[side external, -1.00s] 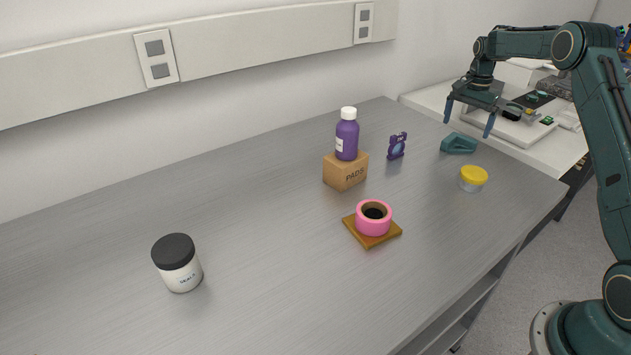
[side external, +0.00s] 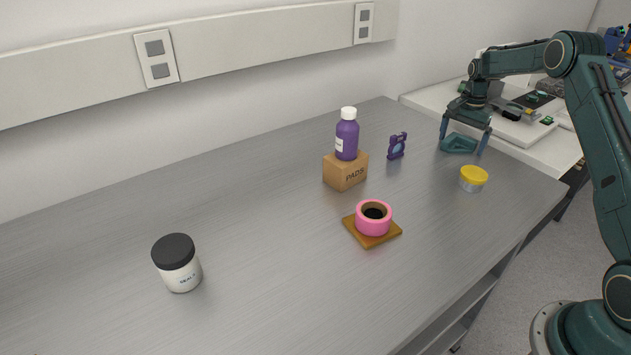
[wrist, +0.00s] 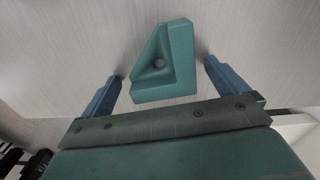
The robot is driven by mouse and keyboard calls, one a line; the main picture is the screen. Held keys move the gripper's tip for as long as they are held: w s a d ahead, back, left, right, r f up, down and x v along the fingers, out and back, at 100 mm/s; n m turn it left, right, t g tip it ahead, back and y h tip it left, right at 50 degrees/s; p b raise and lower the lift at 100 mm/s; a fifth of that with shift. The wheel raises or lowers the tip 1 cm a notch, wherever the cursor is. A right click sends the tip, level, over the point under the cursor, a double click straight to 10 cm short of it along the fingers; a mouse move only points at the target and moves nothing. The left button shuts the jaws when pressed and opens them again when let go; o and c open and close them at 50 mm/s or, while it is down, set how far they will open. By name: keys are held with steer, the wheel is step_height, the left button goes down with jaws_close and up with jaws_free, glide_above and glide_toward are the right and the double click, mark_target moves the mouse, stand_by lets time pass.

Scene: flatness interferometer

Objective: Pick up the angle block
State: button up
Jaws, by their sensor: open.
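The angle block (side external: 458,145) is a teal triangular piece with a hollow in it, lying at the far right end of the grey bench. In the wrist view the angle block (wrist: 168,62) shows a small round hole and lies between and a little beyond the fingertips. My gripper (side external: 462,147) is open, with its blue fingers on either side of the block. In the wrist view my gripper (wrist: 163,72) has a gap between each finger and the block. I cannot tell whether the fingertips touch the bench.
A yellow-lidded jar (side external: 473,179) stands close in front of the block. A purple figure (side external: 397,146) stands to its left. A black-lidded jar (side external: 178,265) stands far left.

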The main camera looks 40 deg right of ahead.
mark_target(460, 145)
stand_by(0.3)
steer(key=c, duration=1.2)
steer(key=shift+r, duration=0.15)
step_height(460, 145, up, 20)
steer(key=shift+f, duration=0.1)
stand_by(0.5)
